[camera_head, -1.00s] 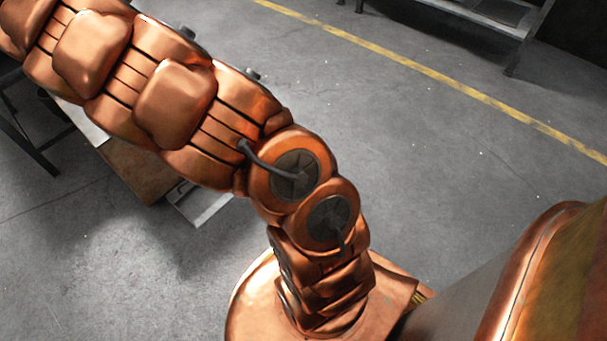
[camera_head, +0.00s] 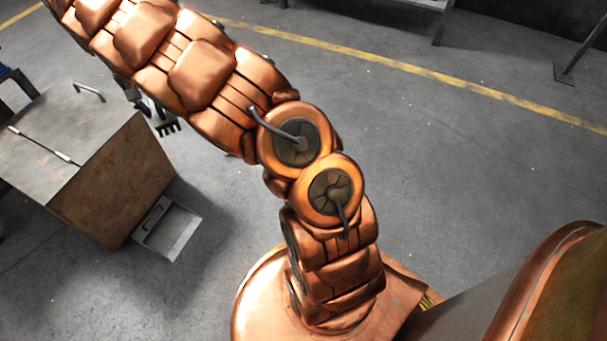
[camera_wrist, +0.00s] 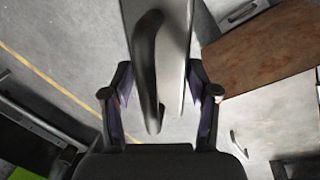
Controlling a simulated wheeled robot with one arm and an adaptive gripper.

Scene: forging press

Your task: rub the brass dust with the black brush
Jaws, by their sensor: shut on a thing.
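My gripper (camera_wrist: 160,80) shows in the wrist view, with its two fingers on either side of the black brush (camera_wrist: 149,65). It is shut on the brush, whose dark curved handle stands between the finger pads. A long grey plate lies beside the handle; I cannot tell whether it is part of the brush. In the head view my gripper is mostly behind my arm; a small dark toothed shape shows below the arm, too unclear to name. I cannot make out brass dust in either view.
A metal-topped table (camera_head: 75,190) with rusty brown sides stands at the left, with a small metal handle (camera_head: 90,93) and a thin rod (camera_head: 45,146) on top. A low grey tray (camera_head: 168,230) juts out at its foot. Floor right of it is clear.

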